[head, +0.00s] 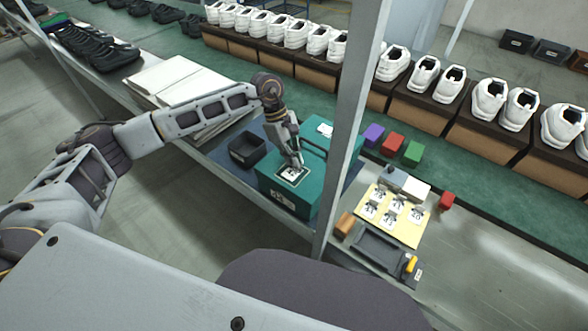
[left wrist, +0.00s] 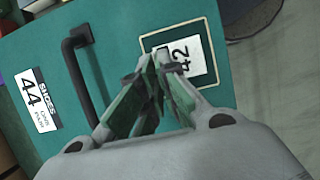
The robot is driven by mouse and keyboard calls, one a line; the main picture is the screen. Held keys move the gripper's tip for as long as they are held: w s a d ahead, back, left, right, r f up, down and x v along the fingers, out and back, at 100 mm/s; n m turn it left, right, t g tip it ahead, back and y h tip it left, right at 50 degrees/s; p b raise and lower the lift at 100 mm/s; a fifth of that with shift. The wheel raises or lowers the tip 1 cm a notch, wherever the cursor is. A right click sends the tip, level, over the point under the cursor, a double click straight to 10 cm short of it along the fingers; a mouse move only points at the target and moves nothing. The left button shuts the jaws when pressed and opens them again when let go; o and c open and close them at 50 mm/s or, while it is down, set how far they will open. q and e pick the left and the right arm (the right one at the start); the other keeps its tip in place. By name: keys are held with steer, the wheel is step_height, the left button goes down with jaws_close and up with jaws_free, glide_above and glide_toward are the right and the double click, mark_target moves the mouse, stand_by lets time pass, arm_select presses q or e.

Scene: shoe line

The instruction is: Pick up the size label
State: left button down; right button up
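A white size label (left wrist: 182,58) marked 42 lies inside a pale square outline on the teal box (head: 279,194). It also shows on the box lid in the head view (head: 291,173). My left gripper (left wrist: 155,60) points down at it, with its fingertips drawn close together at the label's edge. The fingers look shut on the label's small dark grip, which they mostly hide. The label appears flat against the lid and lined up with the outline. Several similar labels (head: 392,208) stand on a yellow mat (head: 409,235) to the right. My right gripper is not in view.
The box has a dark handle (left wrist: 75,45) and a second label (left wrist: 37,100) reading 44. A black bin (head: 247,150) stands left of the box. A grey post (head: 350,130) rises just right of it. Purple, red and green blocks (head: 392,144) lie behind the mat.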

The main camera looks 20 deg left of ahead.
arm_select(q)
steer(key=shift+r, duration=0.1)
step_height(320, 180, up, 10)
steer(key=shift+b, duration=0.45)
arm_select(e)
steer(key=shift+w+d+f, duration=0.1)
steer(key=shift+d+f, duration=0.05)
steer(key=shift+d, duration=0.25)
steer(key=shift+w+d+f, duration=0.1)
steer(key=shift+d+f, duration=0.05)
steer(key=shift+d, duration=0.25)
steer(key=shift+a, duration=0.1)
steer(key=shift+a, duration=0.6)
